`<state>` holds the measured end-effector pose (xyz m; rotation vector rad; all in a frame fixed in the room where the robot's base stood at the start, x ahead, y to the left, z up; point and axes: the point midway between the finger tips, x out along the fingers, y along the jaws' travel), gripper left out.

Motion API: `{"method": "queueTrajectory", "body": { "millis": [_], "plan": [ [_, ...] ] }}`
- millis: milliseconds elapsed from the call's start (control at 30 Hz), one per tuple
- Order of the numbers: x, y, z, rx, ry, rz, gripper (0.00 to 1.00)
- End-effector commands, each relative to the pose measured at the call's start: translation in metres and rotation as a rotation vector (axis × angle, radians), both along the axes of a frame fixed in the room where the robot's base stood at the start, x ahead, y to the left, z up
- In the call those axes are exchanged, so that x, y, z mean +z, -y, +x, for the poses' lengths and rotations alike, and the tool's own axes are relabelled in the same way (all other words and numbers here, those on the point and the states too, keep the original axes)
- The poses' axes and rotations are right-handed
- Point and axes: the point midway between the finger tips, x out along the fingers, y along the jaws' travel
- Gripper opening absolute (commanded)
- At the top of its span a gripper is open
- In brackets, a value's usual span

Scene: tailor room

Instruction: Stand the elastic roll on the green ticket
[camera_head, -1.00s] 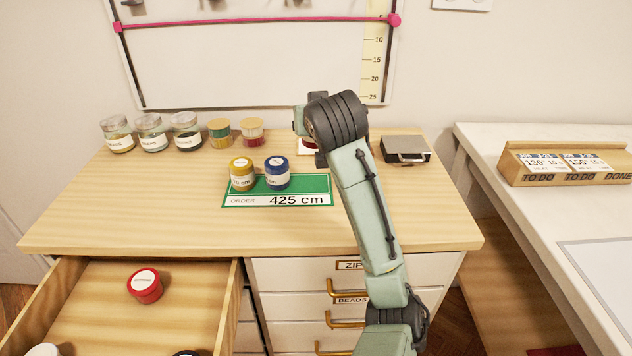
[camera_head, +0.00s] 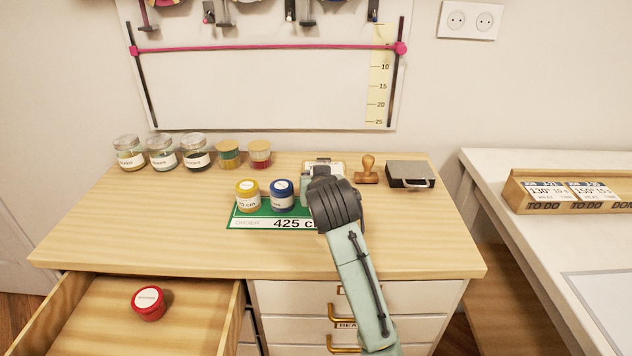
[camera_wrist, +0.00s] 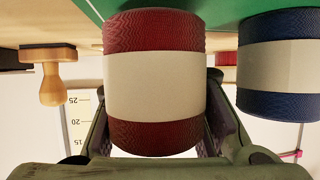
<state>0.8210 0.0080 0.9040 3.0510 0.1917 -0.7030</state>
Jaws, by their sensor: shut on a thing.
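A dark red roll (camera_wrist: 152,86) with a blank-looking white band fills the middle of the wrist view. My gripper (camera_wrist: 155,105) is shut around it, one finger on each side. The roll's axis looks upright, with one end at the green ticket (camera_wrist: 225,12); I cannot tell whether it touches. In the head view, my arm hides the held roll and the right end of the green ticket (camera_head: 248,223), marked 425 cm. A yellow roll (camera_head: 247,196) and a blue roll (camera_head: 282,195) stand on the ticket. The blue roll also shows beside the held one in the wrist view (camera_wrist: 280,75).
Several jars (camera_head: 163,155) and two small containers (camera_head: 229,155) line the back left.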

Motion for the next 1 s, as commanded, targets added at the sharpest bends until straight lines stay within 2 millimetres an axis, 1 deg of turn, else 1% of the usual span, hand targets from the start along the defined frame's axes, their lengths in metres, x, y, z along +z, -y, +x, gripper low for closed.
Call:
{"method": "queueTrajectory", "body": {
  "millis": [67,300,433,467,500,733,1000],
  "plan": [
    [-0.0046,-0.0002,-0.0004,0.000,0.001,0.000,0.00],
    [-0.0050,-0.0005,-0.0002,0.000,0.002,-0.001,0.00],
    [-0.0095,-0.0006,-0.0002,0.001,0.001,0.001,0.00],
    [-0.0080,-0.0005,-0.0001,0.001,0.001,0.001,0.25],
    [-0.0076,-0.0005,-0.0001,0.001,0.001,0.001,0.27],
    [-0.0076,-0.0004,-0.0001,0.000,0.001,0.000,0.43],
    [-0.0071,-0.0004,0.0000,0.000,0.001,-0.001,0.43]
  ]
}}
